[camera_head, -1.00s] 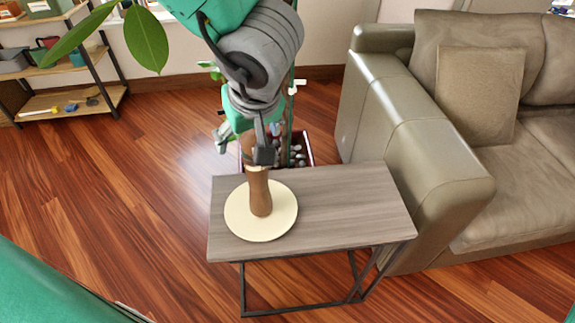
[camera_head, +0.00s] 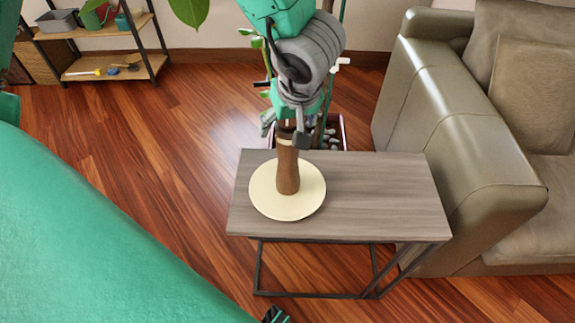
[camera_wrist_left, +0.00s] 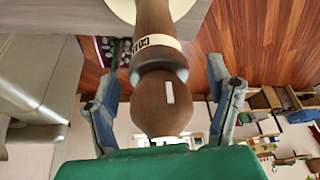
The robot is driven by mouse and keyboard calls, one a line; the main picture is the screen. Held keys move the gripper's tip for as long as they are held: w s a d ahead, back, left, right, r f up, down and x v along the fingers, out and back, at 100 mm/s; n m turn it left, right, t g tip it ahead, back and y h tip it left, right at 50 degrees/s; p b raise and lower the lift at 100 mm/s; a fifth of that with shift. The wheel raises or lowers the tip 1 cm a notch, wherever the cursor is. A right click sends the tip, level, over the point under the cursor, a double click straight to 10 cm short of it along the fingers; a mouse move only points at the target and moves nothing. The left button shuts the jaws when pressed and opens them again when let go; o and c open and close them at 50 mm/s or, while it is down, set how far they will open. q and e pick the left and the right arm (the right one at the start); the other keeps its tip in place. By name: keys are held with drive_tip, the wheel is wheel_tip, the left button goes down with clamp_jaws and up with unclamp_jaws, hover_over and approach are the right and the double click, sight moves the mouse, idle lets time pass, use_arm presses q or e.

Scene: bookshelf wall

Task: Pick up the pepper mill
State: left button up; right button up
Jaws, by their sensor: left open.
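The pepper mill (camera_head: 288,172) is brown wood with a pale band near its top. It stands upright on a round cream plate (camera_head: 262,197) on the small grey-brown side table (camera_head: 385,190). My left gripper (camera_head: 286,132) is at the mill's upper end in the head view. In the left wrist view, its two fingers (camera_wrist_left: 164,100) are apart, one on each side of the mill's rounded head (camera_wrist_left: 160,108), with visible gaps. The gripper is open and holds nothing. The mill's top is partly hidden by the gripper in the head view. My right gripper is not seen clearly.
A leather sofa (camera_head: 455,150) stands close to the table's right side. A planter with dark stones (camera_head: 331,135) is behind the table. A low shelf (camera_head: 110,67) with small tools is at the back left. The table's right part is bare.

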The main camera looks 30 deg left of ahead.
use_arm(q)
drive_tip(key=x, duration=0.2)
drive_tip(key=shift+w+d+f+b, duration=0.1)
drive_tip(key=shift+w+f+b, duration=0.05)
drive_tip(key=shift+f+b, duration=0.15)
drive_tip(key=shift+r, duration=0.15)
clamp_jaws()
